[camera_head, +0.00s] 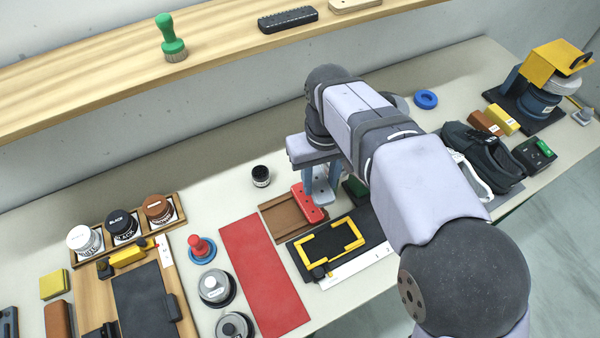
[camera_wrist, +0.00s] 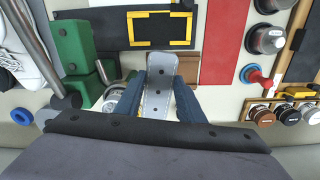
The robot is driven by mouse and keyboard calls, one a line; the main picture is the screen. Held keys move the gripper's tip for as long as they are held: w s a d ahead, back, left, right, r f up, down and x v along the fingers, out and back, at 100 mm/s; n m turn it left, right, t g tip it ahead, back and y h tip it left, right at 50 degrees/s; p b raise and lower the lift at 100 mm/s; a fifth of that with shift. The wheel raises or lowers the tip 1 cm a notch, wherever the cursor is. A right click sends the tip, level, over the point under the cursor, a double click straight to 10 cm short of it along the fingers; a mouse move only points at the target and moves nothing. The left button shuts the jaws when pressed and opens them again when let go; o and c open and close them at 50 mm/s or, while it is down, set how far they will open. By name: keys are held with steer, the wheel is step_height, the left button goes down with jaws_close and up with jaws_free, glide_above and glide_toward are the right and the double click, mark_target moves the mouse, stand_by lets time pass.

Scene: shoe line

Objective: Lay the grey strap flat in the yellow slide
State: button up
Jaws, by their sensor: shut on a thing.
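The grey strap (camera_wrist: 160,85) is a flat piece with a rounded end and a row of holes. My gripper (camera_wrist: 157,100) is shut on it, with one blue finger on each side. In the head view, part of the strap (camera_head: 322,194) shows below my gripper (camera_head: 320,180), behind the yellow slide. The yellow slide (camera_head: 309,250) is a rectangular yellow frame on a black plate (camera_head: 372,225). Its inside looks dark and empty. In the wrist view, the slide (camera_wrist: 160,14) lies ahead of the strap's end, with a gap between them.
A brown tray (camera_head: 276,221) with a red block (camera_head: 306,203) lies close by the strap. A red mat (camera_head: 262,275) is left of the slide; a white ruler (camera_head: 350,266) lies along its front. Green blocks (camera_wrist: 72,45) and a dark shoe (camera_head: 480,155) stand on the other side.

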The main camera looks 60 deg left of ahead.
steer(key=w+d+f+n+p, duration=0.1)
steer(key=w+d+p, duration=0.1)
steer(key=d, duration=0.4)
steer(key=n, duration=1.9)
glide_above(336, 239)
step_height(336, 239, down, 6)
steer(key=shift+f, duration=0.15)
steer(key=shift+f, duration=0.2)
step_height(336, 239, down, 5)
steer(key=b, duration=0.4)
steer(key=shift+b, duration=0.3)
steer(key=shift+f+b, duration=0.6)
steer(key=shift+f, duration=0.6)
steer(key=shift+f, duration=0.5)
